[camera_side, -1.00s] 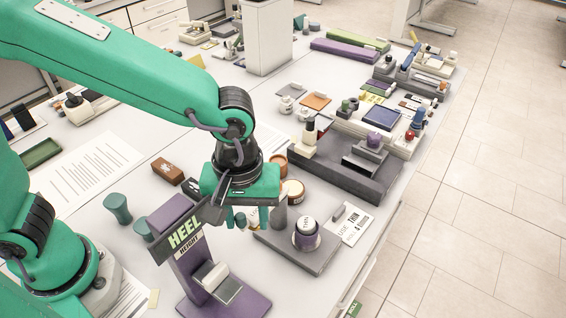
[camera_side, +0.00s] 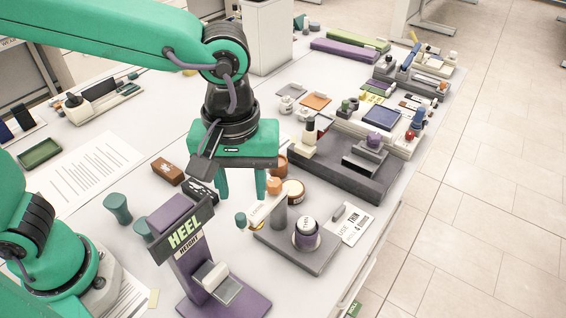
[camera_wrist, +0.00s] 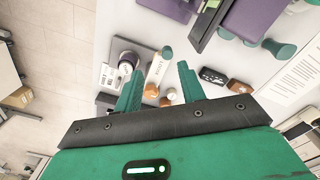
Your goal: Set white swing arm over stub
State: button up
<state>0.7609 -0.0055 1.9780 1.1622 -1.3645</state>
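The white swing arm (camera_side: 260,212) lies beside a grey base plate (camera_side: 318,262), with a teal knob (camera_side: 240,219) at its near end. A grey upright post (camera_side: 279,217) stands by it at the plate's edge; I cannot tell whether the arm sits on it. A purple-and-dark cylinder with a white band (camera_side: 306,234) stands on the plate. My gripper (camera_side: 241,198) is raised above the swing arm, open and empty. In the wrist view the swing arm (camera_wrist: 157,66) shows between my gripper's fingers (camera_wrist: 160,69), its knob (camera_wrist: 167,52) beyond them.
The purple heel-height stand (camera_side: 190,262) is close in front of my gripper. Orange-brown jars (camera_side: 293,190) stand just behind the swing arm. A printed card (camera_side: 349,224) lies to the right of the plate. A dark fixture (camera_side: 345,170) is behind on the right.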

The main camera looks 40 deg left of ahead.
jog(key=s+a+r+m+t, duration=0.1)
jog(key=a+m+t, duration=0.1)
jog(key=a, duration=1)
jog(key=s+a+r+m+t, duration=0.1)
jog(key=a+m, duration=0.4)
jog(key=a, duration=0.7)
jog(key=s+t, duration=0.1)
jog(key=t, duration=0.1)
jog(key=shift+a+r+t, duration=0.15)
jog(key=shift+r+t, duration=0.15)
jog(key=w+d+f+m+g+y, duration=0.1)
jog(key=d+m+g, duration=0.3)
jog(key=d, duration=0.8)
jog(key=w+d+f+m+g+y, duration=0.2)
jog(key=w+d+m+g, duration=0.2)
jog(key=d, duration=0.9)
jog(key=shift+w+d+m+g, duration=0.2)
jog(key=shift+d+m+g, duration=0.1)
jog(key=shift+m+g, duration=0.2)
